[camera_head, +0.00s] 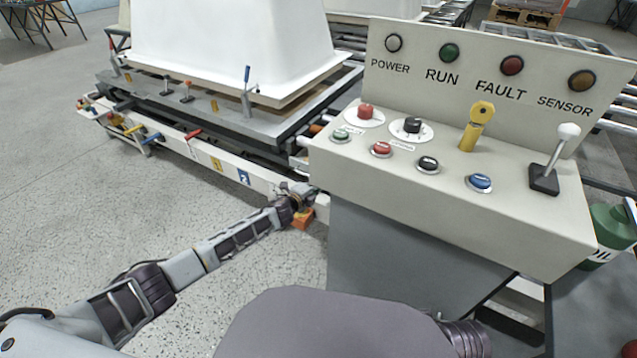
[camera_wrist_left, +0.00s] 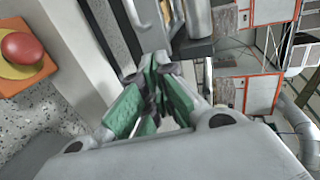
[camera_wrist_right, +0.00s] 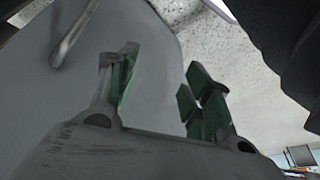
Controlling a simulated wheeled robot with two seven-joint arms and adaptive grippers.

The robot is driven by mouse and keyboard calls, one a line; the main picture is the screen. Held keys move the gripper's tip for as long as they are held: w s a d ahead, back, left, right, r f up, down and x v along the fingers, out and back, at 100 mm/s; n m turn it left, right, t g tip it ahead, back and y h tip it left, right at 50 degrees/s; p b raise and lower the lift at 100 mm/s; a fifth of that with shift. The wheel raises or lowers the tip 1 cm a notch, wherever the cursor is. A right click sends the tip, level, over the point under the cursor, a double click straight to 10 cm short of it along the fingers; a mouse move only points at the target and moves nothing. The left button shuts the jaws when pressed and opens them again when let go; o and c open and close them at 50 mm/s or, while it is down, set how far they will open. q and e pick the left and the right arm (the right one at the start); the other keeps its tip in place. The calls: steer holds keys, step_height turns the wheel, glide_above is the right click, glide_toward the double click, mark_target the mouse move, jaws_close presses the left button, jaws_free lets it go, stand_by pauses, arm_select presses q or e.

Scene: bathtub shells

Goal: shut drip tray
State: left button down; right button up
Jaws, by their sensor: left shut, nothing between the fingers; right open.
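I cannot make out a drip tray for certain in any view. My left gripper (camera_head: 303,194) is at the end of the outstretched left arm, beside the right end of the white rail (camera_head: 205,152) and left of the control console. In the left wrist view the green-padded fingers of my left gripper (camera_wrist_left: 158,68) meet at the tips, with nothing held, close to dark metal parts. Whether they touch those parts is unclear. In the right wrist view my right gripper (camera_wrist_right: 160,85) is open and empty, in front of a grey surface. It does not show in the head view.
The control console (camera_head: 460,190) with buttons and levers stands at the right. An orange box (camera_head: 303,217) sits below my left gripper; its red button (camera_wrist_left: 22,48) shows in the left wrist view. A white tub shell (camera_head: 235,45) rests behind.

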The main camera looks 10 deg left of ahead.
arm_select(q)
steer(key=p+v, duration=0.2)
steer(key=v, duration=0.4)
arm_select(e)
steer(key=shift+s+d+r+g+h, duration=0.3)
steer(key=shift+d+r+g, duration=0.1)
steer(key=shift+d, duration=0.2)
arm_select(q)
steer(key=shift+s+r, duration=0.1)
steer(key=shift+r, duration=0.2)
arm_select(e)
steer(key=shift+w, duration=0.1)
